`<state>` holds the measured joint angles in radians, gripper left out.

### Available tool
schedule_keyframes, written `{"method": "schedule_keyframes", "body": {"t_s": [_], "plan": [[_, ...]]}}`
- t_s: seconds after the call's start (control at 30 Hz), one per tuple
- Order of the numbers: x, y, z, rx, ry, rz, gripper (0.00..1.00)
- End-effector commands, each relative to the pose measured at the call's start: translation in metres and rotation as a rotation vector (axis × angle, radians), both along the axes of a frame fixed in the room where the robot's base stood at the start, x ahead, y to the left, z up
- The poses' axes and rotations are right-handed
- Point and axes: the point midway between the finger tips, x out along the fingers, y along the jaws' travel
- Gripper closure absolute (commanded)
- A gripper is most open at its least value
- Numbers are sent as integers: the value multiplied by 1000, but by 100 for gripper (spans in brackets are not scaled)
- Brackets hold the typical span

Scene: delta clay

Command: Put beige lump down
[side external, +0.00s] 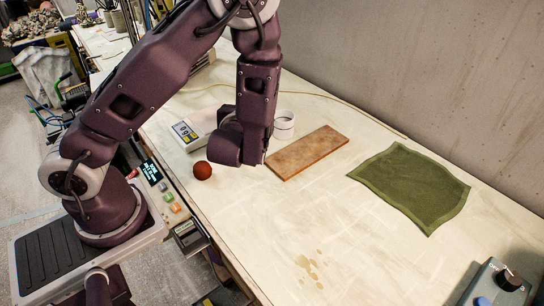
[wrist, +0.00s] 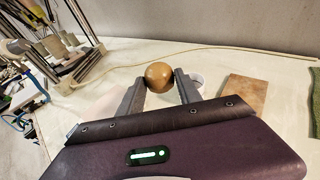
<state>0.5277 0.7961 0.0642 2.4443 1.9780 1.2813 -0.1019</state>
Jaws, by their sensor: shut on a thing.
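The beige lump (wrist: 159,75) is a smooth, round tan ball in the wrist view. It sits between the two fingertips of my gripper (wrist: 160,80), which is shut on it. In the side view the end of my arm is over the table left of the board, and the arm hides the fingertips and the beige lump. I cannot tell how high the lump is above the table.
A reddish-brown ball (side external: 202,171) lies near the table's front edge. A digital scale (side external: 187,132), a white cup (side external: 284,124) and a reddish-brown board (side external: 307,153) stand around my gripper. A green cloth (side external: 410,186) lies right; bare table (side external: 330,225) is in front.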

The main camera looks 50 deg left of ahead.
Motion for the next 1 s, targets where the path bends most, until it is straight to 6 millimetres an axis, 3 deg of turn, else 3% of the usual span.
{"method": "schedule_keyframes", "body": {"t_s": [0.03, 0.1, 0.2, 0.27, 0.43, 0.6, 1.0], "plan": [[3, -21, -6, 0, 6, -70, 100], [5, -43, -13, -7, 6, -143, 100], [5, -59, -16, -15, 5, -188, 100], [7, -55, -11, -23, -2, -141, 100], [-4, -21, 1, -27, -3, 180, 100], [-20, -11, -3, -22, 2, 420, 100], [-24, -10, -82, -15, 6, 468, 100]]}}
